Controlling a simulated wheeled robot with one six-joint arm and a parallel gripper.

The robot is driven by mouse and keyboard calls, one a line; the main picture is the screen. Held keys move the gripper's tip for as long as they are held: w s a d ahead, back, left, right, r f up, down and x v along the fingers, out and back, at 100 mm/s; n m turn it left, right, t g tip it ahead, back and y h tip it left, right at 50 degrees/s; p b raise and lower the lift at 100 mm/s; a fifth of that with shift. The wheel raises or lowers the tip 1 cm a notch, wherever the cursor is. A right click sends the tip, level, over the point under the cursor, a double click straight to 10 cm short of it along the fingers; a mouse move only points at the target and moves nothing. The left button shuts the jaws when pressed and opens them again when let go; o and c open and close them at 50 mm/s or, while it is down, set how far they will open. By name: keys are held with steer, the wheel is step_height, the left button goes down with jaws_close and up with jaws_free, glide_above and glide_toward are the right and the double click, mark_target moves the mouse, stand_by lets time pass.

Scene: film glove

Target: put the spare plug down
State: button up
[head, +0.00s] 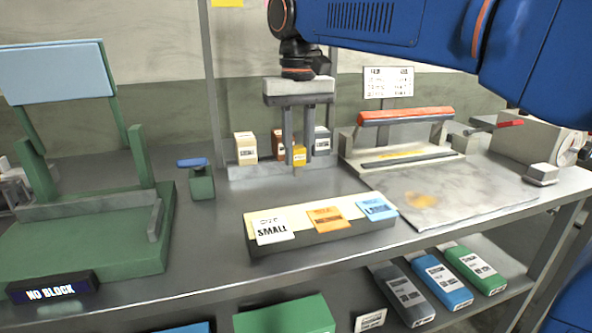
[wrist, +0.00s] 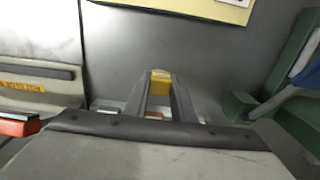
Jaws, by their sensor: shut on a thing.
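The spare plug looks to be the small yellow piece (head: 299,156) between my fingertips, with a narrow darker tip pointing down. In the wrist view its yellow top (wrist: 160,75) shows between the two grey fingers. My gripper (head: 297,148) points down and is shut on it, above the bench behind the card block. I cannot tell the exact gap between the plug and the bench.
A block (head: 330,234) with SMALL, orange and blue cards stands in front. Behind the gripper are a cream box (head: 246,148), a brown box and a grey box (head: 322,140). A red-handled sealer (head: 405,116) stands right, a green fixture (head: 95,240) left. Bare bench (head: 215,235) lies between.

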mark_target(299, 164)
steer(key=shift+f, duration=2.1)
steer(key=shift+f, duration=0.15)
steer(key=o, duration=1)
step_height(299, 164, up, 12)
steer(key=shift+r, duration=0.15)
